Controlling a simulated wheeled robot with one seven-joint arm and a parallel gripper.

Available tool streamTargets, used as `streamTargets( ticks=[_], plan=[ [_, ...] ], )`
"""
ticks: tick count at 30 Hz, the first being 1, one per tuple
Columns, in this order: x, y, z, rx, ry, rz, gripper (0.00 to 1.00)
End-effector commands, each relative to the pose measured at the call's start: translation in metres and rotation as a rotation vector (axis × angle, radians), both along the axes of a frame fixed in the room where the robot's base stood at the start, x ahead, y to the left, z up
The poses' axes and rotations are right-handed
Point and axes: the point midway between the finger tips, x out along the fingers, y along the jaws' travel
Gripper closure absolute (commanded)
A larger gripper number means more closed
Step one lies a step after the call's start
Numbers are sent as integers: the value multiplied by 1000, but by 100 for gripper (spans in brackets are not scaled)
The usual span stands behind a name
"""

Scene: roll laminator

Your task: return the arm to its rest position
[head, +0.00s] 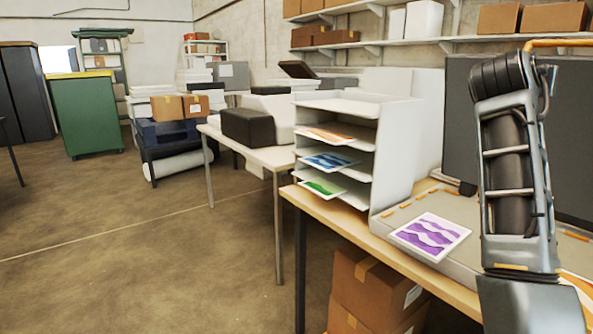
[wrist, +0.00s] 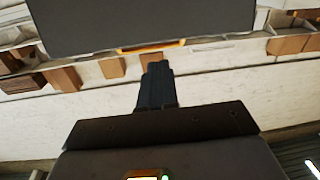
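My arm (head: 515,170) rises at the right of the head view, folded upward in front of a large dark grey panel (head: 458,120). My gripper does not show clearly in the head view. In the wrist view my gripper (wrist: 155,85) has its dark fingers together at the middle of the wide dark palm. I see nothing held between them. Beyond the fingertips is a dark grey panel with an orange edge strip (wrist: 150,47); I cannot tell how far it is from them.
A white tray rack (head: 400,150) with printed sheets stands left of my arm on the wooden table (head: 315,203). A purple patterned sheet (head: 430,236) lies on a grey surface beside my arm. Cardboard boxes (head: 375,290) are under the table. The floor (head: 150,260) at left is clear.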

Motion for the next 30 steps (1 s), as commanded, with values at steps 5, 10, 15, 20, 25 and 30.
streamTargets(
  ticks=[5,10,15,20,25,30],
  plan=[
    [-1,11,-50,-26,39,54,100],
    [-10,28,-119,-59,88,136,100],
    [-35,51,-201,-91,141,244,100],
    [-70,75,-270,-107,182,346,100],
    [-119,99,-332,-111,216,449,100],
    [-178,123,-383,-102,241,545,100]
  ],
)
